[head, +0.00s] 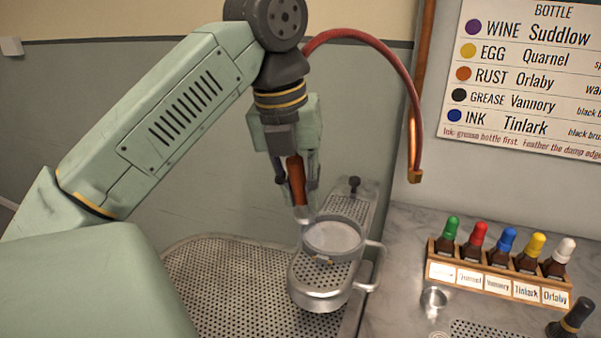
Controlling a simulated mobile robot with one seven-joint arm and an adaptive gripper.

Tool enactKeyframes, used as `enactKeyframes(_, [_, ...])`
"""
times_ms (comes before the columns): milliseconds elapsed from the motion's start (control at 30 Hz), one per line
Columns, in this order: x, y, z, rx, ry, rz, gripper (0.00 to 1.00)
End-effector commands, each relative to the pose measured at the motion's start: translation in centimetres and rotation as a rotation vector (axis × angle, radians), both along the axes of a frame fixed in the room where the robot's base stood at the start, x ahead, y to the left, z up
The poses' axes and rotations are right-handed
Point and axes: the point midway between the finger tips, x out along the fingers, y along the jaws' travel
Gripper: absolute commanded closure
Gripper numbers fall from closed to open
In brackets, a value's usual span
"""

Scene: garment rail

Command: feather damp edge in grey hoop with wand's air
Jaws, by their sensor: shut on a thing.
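My gripper (299,184) is shut on an upright wand (296,172) with an orange-brown handle. Its pale metal tip points down close to the back left rim of the grey hoop (333,253). I cannot tell whether the tip touches the rim. A small dark mark shows near the hoop's front edge. No damp edge can be made out on the cloth at this size.
A rack (480,283) of several colour-capped bottles stands on the marble counter at right, with a small metal cup (433,299) and a dark-handled tool (571,318) near it. A red hose (391,66) arches at right. A stain chart (530,75) hangs behind.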

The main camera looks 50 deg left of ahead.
Motion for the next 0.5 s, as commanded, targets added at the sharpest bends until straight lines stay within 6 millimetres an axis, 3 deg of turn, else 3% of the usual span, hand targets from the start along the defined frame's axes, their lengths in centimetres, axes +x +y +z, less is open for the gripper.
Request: enactKeyframes(500, [-0.6,-1.5,-0.1,0.001,-0.001,-0.001,1.00])
